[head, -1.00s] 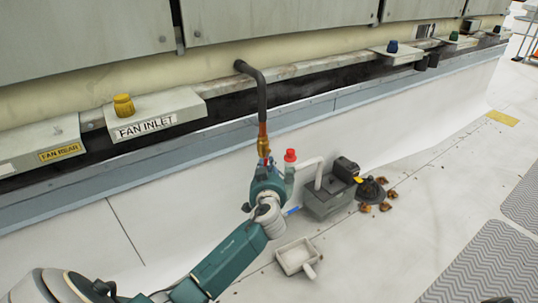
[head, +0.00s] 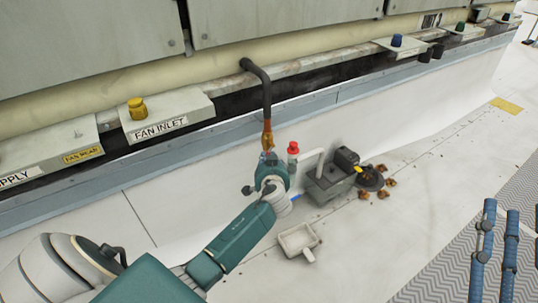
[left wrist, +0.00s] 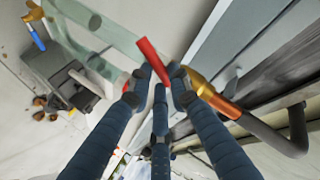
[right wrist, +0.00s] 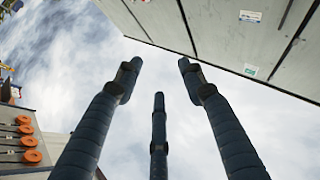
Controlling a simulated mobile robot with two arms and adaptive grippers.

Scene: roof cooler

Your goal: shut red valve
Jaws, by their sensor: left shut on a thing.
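The red valve's lever (left wrist: 152,58) shows in the left wrist view as a flat red bar, slanting between my left fingertips. My left gripper (left wrist: 160,88) is shut on it. The valve sits at the end of a copper pipe (left wrist: 208,92), which joins a dark bent hose. In the head view, the copper pipe (head: 267,134) comes down to my left gripper (head: 268,160), which hides the lever. My right gripper (right wrist: 155,75) is open and empty, with its fingers spread against the sky. Its blue fingers also show at the lower right of the head view.
A red cap (head: 293,148) stands just right of my left gripper. A grey pump box (head: 328,183) with a pale pipe is beside it. A white scoop-like tray (head: 298,240) lies on the floor. A ledge with coloured knobs runs along the wall. Open floor lies to the right.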

